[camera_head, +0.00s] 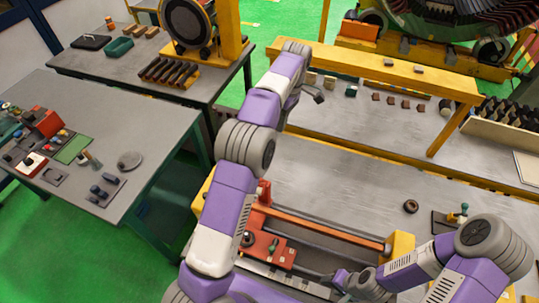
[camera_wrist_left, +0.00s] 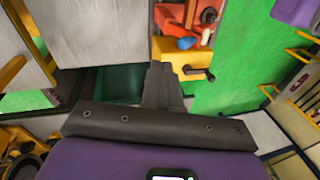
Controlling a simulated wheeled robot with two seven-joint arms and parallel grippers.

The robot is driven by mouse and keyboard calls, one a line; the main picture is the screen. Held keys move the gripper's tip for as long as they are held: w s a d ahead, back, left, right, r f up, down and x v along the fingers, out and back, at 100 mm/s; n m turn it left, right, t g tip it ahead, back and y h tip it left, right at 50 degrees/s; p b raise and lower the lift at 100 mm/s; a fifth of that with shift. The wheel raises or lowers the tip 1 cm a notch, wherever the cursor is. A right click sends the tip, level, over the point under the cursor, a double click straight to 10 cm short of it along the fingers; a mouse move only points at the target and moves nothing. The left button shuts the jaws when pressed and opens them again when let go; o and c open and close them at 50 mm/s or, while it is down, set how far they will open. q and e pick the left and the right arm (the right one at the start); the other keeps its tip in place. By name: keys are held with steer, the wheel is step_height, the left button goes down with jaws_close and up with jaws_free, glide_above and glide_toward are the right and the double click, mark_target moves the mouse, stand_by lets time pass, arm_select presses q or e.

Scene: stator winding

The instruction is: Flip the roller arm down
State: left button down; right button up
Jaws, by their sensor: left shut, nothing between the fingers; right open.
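A red winding fixture (camera_head: 262,243) with a black knob sits on the bench, partly behind my left arm. A long reddish bar (camera_head: 325,228) runs from it to a yellow block (camera_head: 398,246). I cannot tell for certain which part is the roller arm. My left gripper (camera_head: 319,97) is raised beyond the fixture, over the far bench edge.
A dark ring (camera_head: 411,206) and a small stand with a green knob (camera_head: 457,215) lie at the right of the bench. A yellow beam (camera_head: 375,70) crosses behind. Side tables with parts (camera_head: 150,150) stand left. The bench middle is clear.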

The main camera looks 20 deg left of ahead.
steer(key=shift+w+f, duration=0.1)
steer(key=shift+w, duration=0.05)
steer(key=shift+f, duration=0.15)
arm_select(q)
steer(key=s+a+f, duration=0.1)
steer(key=s+f, duration=0.4)
steer(key=f, duration=0.6)
steer(key=shift+s+a, duration=0.25)
steer(key=shift+s, duration=0.15)
arm_select(e)
steer(key=shift+r, duration=0.3)
steer(key=shift+f, duration=0.1)
